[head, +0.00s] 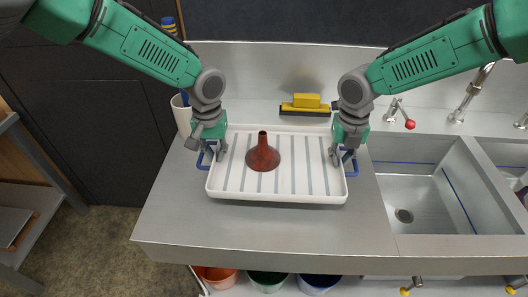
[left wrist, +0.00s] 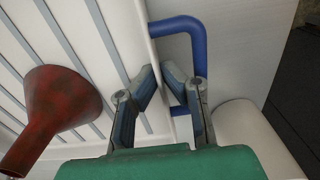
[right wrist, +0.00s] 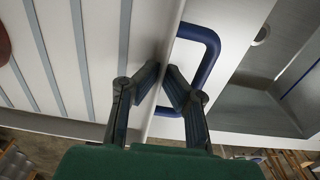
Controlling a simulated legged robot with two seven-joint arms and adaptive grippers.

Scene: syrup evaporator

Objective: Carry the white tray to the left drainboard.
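The white tray (head: 280,197) has grey ribs across its floor and a blue handle at each end. It is over the steel drainboard (head: 180,215) left of the sink, level; I cannot tell whether it touches the surface. A dark red funnel (head: 262,155) stands in it, spout up. My left gripper (head: 214,150) is at the tray's left end, its fingers on either side of the end wall beside the blue handle (left wrist: 195,30). My right gripper (head: 338,153) does the same at the right end, by the other handle (right wrist: 212,55). Both look shut on the wall.
A sink basin (head: 412,195) with taps lies to the right. A yellow squeegee (head: 305,103) is behind the tray by the backsplash. A white container (head: 182,113) with brushes stands behind my left gripper. Bare steel lies in front of the tray. Buckets (head: 267,280) sit below.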

